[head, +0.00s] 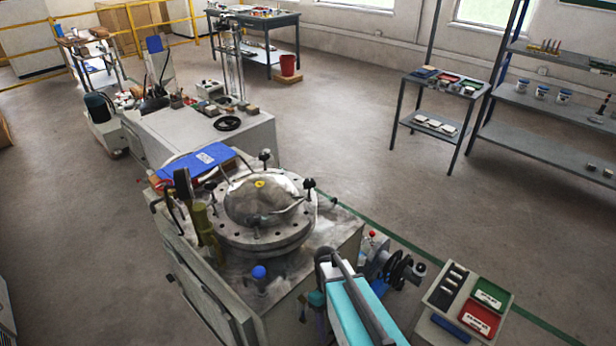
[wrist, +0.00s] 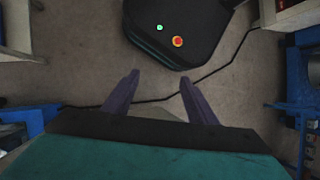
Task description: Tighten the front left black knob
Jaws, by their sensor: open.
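A round metal vessel (head: 238,237) with a domed lid (head: 262,198) and a bolted rim stands on a metal bench. Black knobs stand at the lid's back (head: 264,155) and right (head: 309,184). A small dark knob (head: 254,220) shows at the rim's front; I cannot tell for sure that it is the front left one. My gripper (wrist: 160,98) shows in the wrist view with its two purple fingers apart and nothing between them. It points at the floor, with no knob in that view. In the head view my teal arm is at the lower middle, right of the vessel.
A blue ball knob (head: 259,272) stands on the bench front. A dark upright handle (head: 183,185) and a blue folder (head: 196,163) are beside the vessel. A handwheel assembly (head: 395,270) and a tray stand (head: 470,302) are at the right. Open floor (head: 345,130) lies behind.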

